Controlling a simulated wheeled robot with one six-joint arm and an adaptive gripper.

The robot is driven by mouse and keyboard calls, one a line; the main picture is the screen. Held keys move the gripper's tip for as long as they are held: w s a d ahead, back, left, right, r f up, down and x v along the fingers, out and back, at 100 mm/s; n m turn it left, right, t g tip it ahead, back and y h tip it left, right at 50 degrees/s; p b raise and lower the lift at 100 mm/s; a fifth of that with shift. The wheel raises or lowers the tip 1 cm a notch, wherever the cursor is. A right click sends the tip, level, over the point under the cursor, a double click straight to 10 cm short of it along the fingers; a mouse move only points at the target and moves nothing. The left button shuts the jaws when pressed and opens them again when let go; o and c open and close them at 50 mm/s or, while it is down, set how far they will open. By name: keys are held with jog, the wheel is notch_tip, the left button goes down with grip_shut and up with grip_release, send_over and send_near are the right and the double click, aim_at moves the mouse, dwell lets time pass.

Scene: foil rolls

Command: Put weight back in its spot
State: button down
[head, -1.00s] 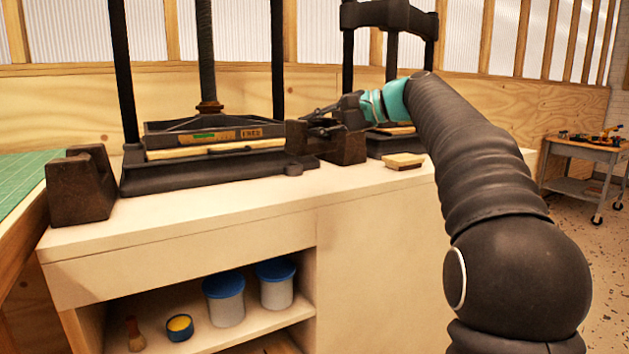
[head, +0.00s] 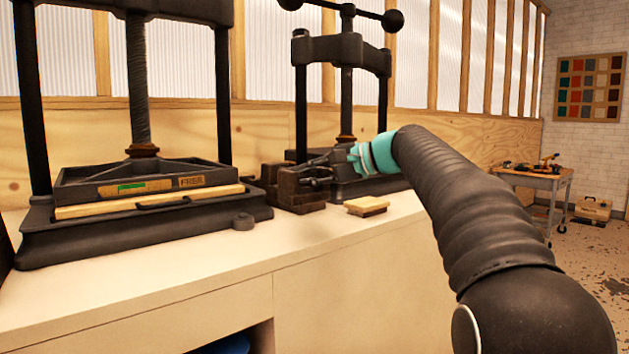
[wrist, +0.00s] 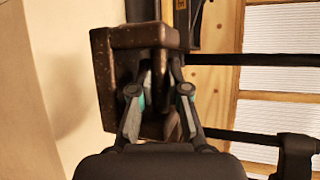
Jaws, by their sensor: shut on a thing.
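The weight (head: 302,197) is a dark brown, rusty block with a cut-out and a grip part. It is at the bench top between the two presses, just right of the nearer press's base. My gripper (head: 318,170) reaches in from the right and is shut on the weight's grip part. In the wrist view the fingers (wrist: 158,95) close around the grip, inside the block (wrist: 115,75). The weight looks roughly upright. I cannot tell whether its underside touches the bench top.
The nearer black press (head: 40,240) stands left of the weight. A second press (head: 345,50) stands behind it. Small wooden blocks (head: 366,204) lie to its right. The front of the bench top (head: 200,262) is clear. A cart (head: 530,182) stands far right.

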jog(key=shift+w+a+f+b, duration=0.2)
jog(key=shift+a+f+b, duration=0.15)
jog(key=shift+a+f, duration=1.6)
jog(key=shift+w+a+f+b, duration=0.2)
jog(key=shift+a+f+b, duration=0.1)
jog(key=shift+a+f, duration=1.6)
jog(key=shift+d+f, duration=0.25)
jog(key=shift+f, duration=0.05)
jog(key=c, duration=1.6)
grip_release()
jog(key=shift+f, duration=0.25)
jog(key=o, duration=0.4)
jog(key=shift+o, duration=0.2)
jog(key=shift+r, duration=0.2)
jog(key=v, duration=1.2)
